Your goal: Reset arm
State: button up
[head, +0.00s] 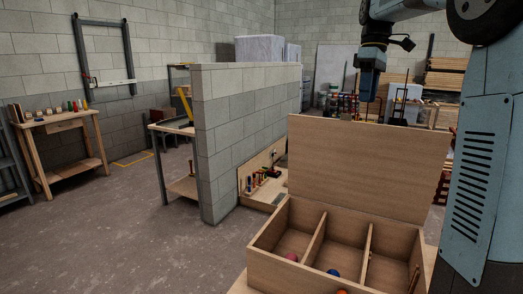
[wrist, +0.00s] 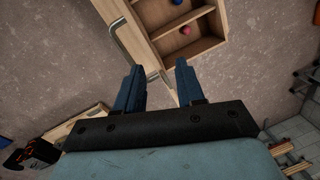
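My gripper (wrist: 158,82) shows in the wrist view with its two blue fingers apart and nothing between them. In the head view my gripper (head: 368,88) hangs at the upper right, pointing down, above and apart from the open wooden box. The arm is raised beside the blue-grey body part of mine at the right edge.
An open wooden box (head: 318,218) with three compartments stands in front, lid up; a red ball (head: 291,257) and a blue ball (head: 333,272) lie inside. A block wall (head: 250,125) stands mid-room. A workbench (head: 62,122) is at left. The floor at left is clear.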

jog(key=s+a+f+m+t, duration=0.1)
jog(key=s+f+m+t, duration=0.1)
jog(key=s+f, duration=0.3)
jog(key=s+a+f+m+t, duration=0.2)
jog(key=s+f+m, duration=0.2)
jog(key=s, duration=0.9)
jog(key=s+a+f+m+t+h, duration=0.1)
jog(key=s+a+f+m+t, duration=0.1)
jog(key=s+f, duration=0.5)
jog(key=shift+s+f+m+t, duration=0.25)
jog(key=shift+s+m+t, duration=0.35)
jog(key=shift+s, duration=0.65)
jog(key=shift+s, duration=0.15)
